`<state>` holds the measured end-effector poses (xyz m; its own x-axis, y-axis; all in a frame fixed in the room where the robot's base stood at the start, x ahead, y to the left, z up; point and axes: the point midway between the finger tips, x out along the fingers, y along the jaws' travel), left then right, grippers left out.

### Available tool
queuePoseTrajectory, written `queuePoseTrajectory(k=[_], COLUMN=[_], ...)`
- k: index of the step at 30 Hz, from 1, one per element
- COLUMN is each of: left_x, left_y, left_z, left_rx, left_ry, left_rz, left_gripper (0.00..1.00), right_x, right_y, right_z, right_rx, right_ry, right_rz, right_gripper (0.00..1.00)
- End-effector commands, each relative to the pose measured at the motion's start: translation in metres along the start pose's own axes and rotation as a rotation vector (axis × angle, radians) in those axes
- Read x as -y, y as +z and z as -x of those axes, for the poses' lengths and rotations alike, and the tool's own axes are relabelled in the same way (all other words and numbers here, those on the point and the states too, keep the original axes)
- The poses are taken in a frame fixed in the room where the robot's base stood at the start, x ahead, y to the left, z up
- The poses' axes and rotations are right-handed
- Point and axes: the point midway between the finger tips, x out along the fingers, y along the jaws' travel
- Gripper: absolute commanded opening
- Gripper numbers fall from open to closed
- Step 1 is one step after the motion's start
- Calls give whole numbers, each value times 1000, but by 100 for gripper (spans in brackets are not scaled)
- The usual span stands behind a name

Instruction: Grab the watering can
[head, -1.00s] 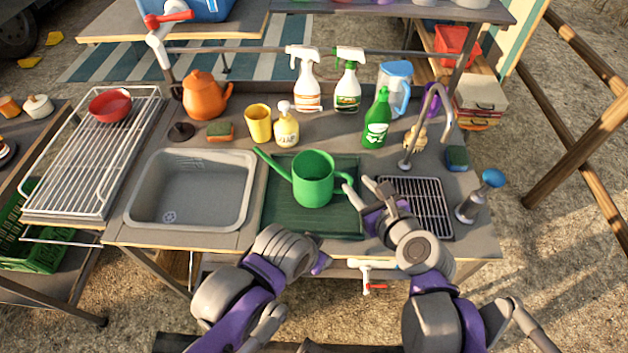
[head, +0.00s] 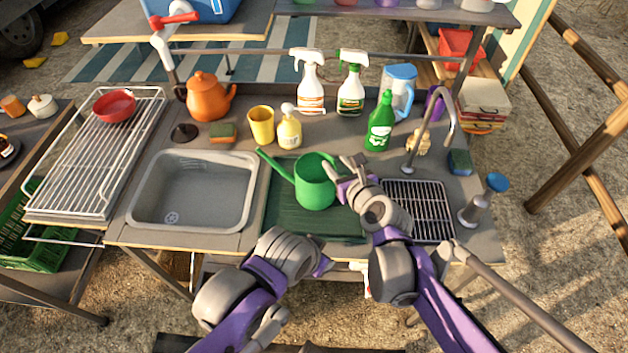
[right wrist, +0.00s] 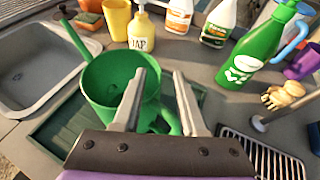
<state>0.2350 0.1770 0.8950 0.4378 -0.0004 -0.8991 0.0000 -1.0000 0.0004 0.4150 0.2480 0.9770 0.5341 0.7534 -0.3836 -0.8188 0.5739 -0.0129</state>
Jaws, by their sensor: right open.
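The green watering can (head: 315,184) stands upright on the dark green drainboard (head: 285,222), its spout pointing left toward the sink. It also shows in the right wrist view (right wrist: 108,72). My right gripper (head: 348,166) is at the can's right side, by the handle, which its fingers mostly hide in the head view. In the right wrist view the right gripper (right wrist: 160,88) is open, with part of the green handle low between its fingers. I cannot tell whether they touch it. My left gripper (head: 322,264) is low in front of the counter edge; its fingers do not show clearly.
The sink (head: 193,190) lies left of the can. A yellow cup (head: 261,126), a soap bottle (head: 289,130) and a green bottle (head: 380,124) stand behind it. A drain grate (head: 425,210) and a tap (head: 424,130) are to the right.

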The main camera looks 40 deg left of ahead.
Motion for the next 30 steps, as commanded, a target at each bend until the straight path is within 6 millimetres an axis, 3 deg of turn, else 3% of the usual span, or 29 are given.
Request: queuePoseTrajectory(k=[10, 17, 30], left_x=[0, 0, 0], left_y=[0, 0, 0], left_z=[0, 0, 0], left_rx=[0, 0, 0], left_ry=[0, 0, 0], left_rz=[0, 0, 0], left_gripper=[50, 50, 50], right_x=[0, 0, 0], right_y=[0, 0, -1], right_z=[-8, -7, -7], right_rx=[0, 0, 0], right_ry=[0, 0, 0], right_rz=[0, 0, 0], right_gripper=[40, 0, 0])
